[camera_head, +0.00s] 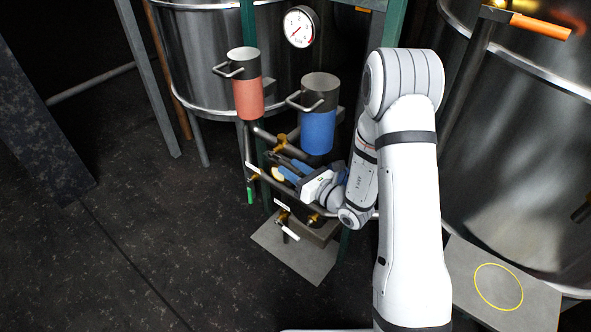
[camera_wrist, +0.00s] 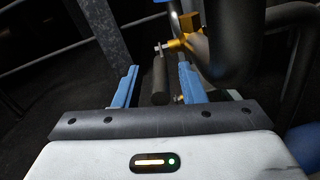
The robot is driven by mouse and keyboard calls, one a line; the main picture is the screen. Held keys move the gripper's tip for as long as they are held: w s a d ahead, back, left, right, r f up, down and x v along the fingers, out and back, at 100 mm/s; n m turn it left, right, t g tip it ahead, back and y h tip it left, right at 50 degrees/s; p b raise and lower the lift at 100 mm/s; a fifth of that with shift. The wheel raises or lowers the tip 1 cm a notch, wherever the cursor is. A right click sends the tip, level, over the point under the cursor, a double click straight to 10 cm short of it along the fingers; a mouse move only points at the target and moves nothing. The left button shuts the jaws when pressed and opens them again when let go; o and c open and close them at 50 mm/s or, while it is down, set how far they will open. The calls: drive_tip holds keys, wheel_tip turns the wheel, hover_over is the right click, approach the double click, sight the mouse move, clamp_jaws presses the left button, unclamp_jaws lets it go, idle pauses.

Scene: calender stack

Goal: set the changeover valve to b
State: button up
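The changeover valve appears to be the brass fitting (camera_wrist: 185,40) on the dark pipework in the wrist view. A short dark handle (camera_wrist: 160,78) hangs at its left. My gripper (camera_wrist: 158,86) is open, with one blue finger on each side of that handle and a visible gap to each. In the head view my gripper (camera_head: 279,162) reaches left into the pipes below the red canister (camera_head: 249,100) and blue canister (camera_head: 318,131). A brass fitting (camera_head: 281,143) shows just above the fingers there. The handle is hard to make out in that view, and I cannot read its position marks.
A green-handled valve (camera_head: 250,195) hangs at the left pipe. A white-handled valve (camera_head: 290,233) sits lower, above a grey plate (camera_head: 297,258). A dial gauge (camera_head: 300,27) is above. Steel tanks (camera_head: 205,60) stand behind and at right. The floor at left is clear.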

drive_tip(key=shift+c, duration=0.6)
clamp_jaws()
